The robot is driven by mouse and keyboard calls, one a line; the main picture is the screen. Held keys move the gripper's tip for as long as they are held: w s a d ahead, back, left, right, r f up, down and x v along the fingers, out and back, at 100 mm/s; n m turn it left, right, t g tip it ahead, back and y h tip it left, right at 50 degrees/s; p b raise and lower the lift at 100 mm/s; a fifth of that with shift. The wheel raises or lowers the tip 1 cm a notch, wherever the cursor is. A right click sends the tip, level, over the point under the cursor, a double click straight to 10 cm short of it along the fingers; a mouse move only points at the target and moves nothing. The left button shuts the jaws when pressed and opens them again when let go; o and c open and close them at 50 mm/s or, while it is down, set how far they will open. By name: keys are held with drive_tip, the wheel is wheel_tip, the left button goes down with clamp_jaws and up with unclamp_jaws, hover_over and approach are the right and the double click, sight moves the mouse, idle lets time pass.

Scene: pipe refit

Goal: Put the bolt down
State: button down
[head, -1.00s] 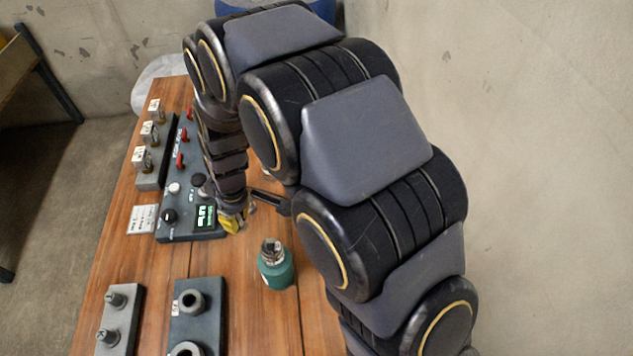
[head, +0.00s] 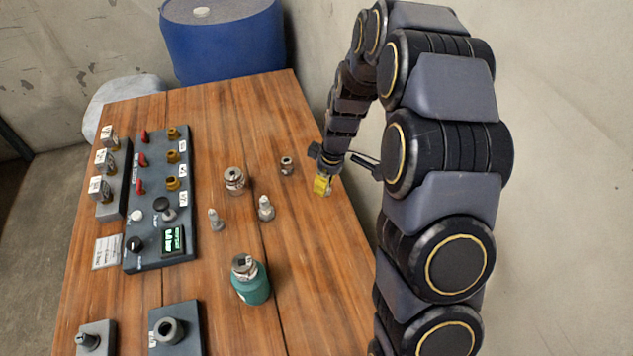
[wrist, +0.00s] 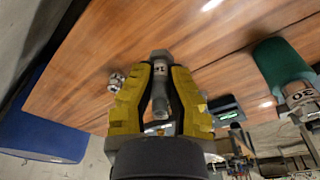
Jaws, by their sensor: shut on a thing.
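My gripper (head: 322,186) has yellow fingers and is above the right side of the wooden table in the head view. In the wrist view, my gripper (wrist: 158,90) is shut on a grey bolt (wrist: 160,58). The bolt lies between the two fingers, its labelled head showing beyond the tips and its shank running back between them. In the head view the held bolt is mostly hidden by the fingers. I cannot tell its exact height above the table. Two other grey bolts stand on the table left of my gripper, one nearer (head: 266,208) and one farther left (head: 215,220).
A small metal fitting (head: 287,165) and a larger one (head: 235,180) stand left of my gripper. A control panel (head: 158,250) is at left. A blue drum (head: 222,45) stands behind the table. A wall is at right.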

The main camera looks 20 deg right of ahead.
drive_tip(key=w+f, duration=0.2)
drive_tip(key=w, duration=0.1)
drive_tip(key=w+f, duration=0.3)
drive_tip(key=w+d+f, duration=0.1)
drive_tip(key=w+f, duration=0.2)
drive_tip(key=shift+w, duration=0.25)
drive_tip(key=shift+f, duration=1.5)
drive_tip(key=shift+f, duration=0.2)
drive_tip(key=c, duration=1.2)
unclamp_jaws()
drive_tip(key=shift+o, duration=0.2)
drive_tip(key=shift+r, duration=0.15)
